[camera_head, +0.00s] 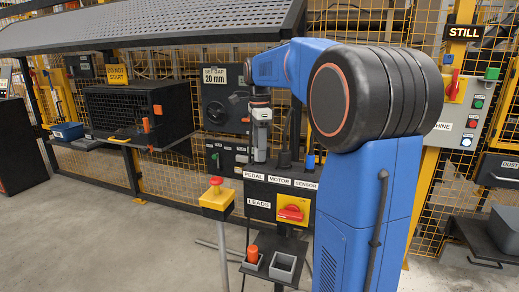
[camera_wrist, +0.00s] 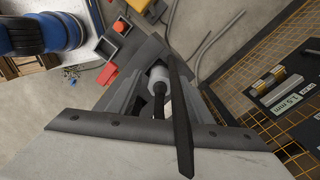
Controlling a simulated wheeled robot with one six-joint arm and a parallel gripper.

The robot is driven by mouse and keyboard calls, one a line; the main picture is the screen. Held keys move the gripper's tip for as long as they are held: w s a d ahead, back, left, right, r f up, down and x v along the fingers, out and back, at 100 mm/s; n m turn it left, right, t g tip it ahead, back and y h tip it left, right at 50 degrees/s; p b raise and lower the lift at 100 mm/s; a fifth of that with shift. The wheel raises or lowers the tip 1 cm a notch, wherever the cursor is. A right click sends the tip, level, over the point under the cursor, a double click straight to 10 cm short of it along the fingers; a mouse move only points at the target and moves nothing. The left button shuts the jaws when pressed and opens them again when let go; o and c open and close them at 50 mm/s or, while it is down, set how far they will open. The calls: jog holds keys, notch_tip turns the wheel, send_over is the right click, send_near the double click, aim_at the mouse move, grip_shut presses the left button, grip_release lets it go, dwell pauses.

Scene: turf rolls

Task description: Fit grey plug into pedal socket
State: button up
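My gripper (camera_head: 261,140) points down above the left end of the leads box (camera_head: 262,197), over the label PEDAL (camera_head: 254,176). In the wrist view my gripper's fingers (camera_wrist: 160,88) close on both sides of the light grey plug (camera_wrist: 160,76), which has a black stem or lead. In the head view the plug looks like a pale upright cylinder (camera_head: 260,154) under the gripper. The pedal socket itself is hidden, so I cannot tell whether the plug touches it.
A black plug (camera_head: 284,159) stands at MOTOR and a blue one (camera_head: 310,161) at SENSOR, close on the right. A yellow post with a red button (camera_head: 216,196) stands left of the box. Small bins (camera_head: 283,266) sit below. A dark bar (camera_wrist: 180,120) crosses the wrist view.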

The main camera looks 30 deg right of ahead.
notch_tip(320, 180, up, 12)
jog(key=shift+r, duration=0.15)
dwell(0.6)
jog(key=s+a+f+n+t, duration=0.1)
jog(key=s+a+f+n, duration=0.4)
jog(key=s+f+n, duration=0.2)
jog(key=s+a+f+n+t, duration=0.2)
jog(key=s+a+f+n, duration=0.3)
jog(key=s+f, duration=0.6)
jog(key=s+a+f+n+t, duration=0.1)
jog(key=s+a+f+n, duration=0.4)
jog(key=s+f+n, duration=0.4)
jog(key=s+f, duration=0.1)
jog(key=s, duration=0.2)
jog(key=shift+a+n+t, duration=0.3)
jog(key=shift+a+t, duration=0.1)
jog(key=shift+s+r, duration=0.1)
